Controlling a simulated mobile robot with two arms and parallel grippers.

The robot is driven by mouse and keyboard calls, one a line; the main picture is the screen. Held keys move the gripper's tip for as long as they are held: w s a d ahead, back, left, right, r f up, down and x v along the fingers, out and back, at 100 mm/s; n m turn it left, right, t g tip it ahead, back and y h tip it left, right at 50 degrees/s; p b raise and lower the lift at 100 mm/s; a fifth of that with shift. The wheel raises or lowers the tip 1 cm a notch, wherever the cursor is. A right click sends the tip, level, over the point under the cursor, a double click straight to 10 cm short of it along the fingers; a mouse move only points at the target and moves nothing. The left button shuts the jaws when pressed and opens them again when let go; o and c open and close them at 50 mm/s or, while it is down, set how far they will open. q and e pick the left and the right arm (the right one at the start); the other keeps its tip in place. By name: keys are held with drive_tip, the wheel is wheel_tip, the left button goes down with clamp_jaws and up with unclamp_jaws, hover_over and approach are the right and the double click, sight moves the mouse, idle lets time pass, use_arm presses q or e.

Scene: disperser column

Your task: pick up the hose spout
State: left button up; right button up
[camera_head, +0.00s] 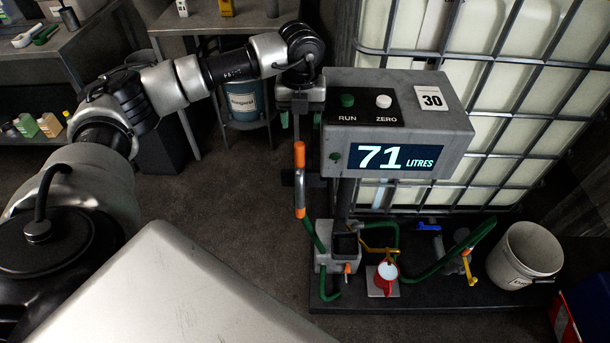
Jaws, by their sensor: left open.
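What looks like the hose spout (299,180), a grey tube with orange ends, stands upright at the left side of the dispenser column. A green hose (312,236) joins its lower end. A dark bracket seems to be beside it. My left gripper (300,122) points down just above the spout's top orange end, beside the left face of the display box. Its fingers are apart with nothing between them, and a gap shows above the spout. My right gripper is not in view.
The grey display box (400,115) reads 71 LITRES and has RUN and ZERO buttons; a card reads 30. A caged tank (490,60) is behind. Open floor (230,220) lies left.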

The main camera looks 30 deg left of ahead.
sight(299, 145)
use_arm(q)
drive_tip(key=shift+s+f, duration=0.3)
drive_tip(key=shift+f, duration=0.35)
drive_tip(key=shift+s+f, duration=0.25)
drive_tip(key=shift+f, duration=0.35)
drive_tip(key=shift+w+f+p, duration=0.1)
drive_tip(key=shift+f+p, duration=0.25)
drive_tip(key=shift+f, duration=0.05)
wheel_tip(299, 145, down, 4)
drive_tip(key=shift+w+r+p, duration=0.15)
drive_tip(key=shift+p, duration=0.3)
drive_tip(key=shift+f, duration=0.6)
drive_tip(key=c, duration=0.6)
clamp_jaws()
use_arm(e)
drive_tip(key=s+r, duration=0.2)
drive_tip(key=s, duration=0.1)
use_arm(q)
drive_tip(key=shift+r, duration=0.1)
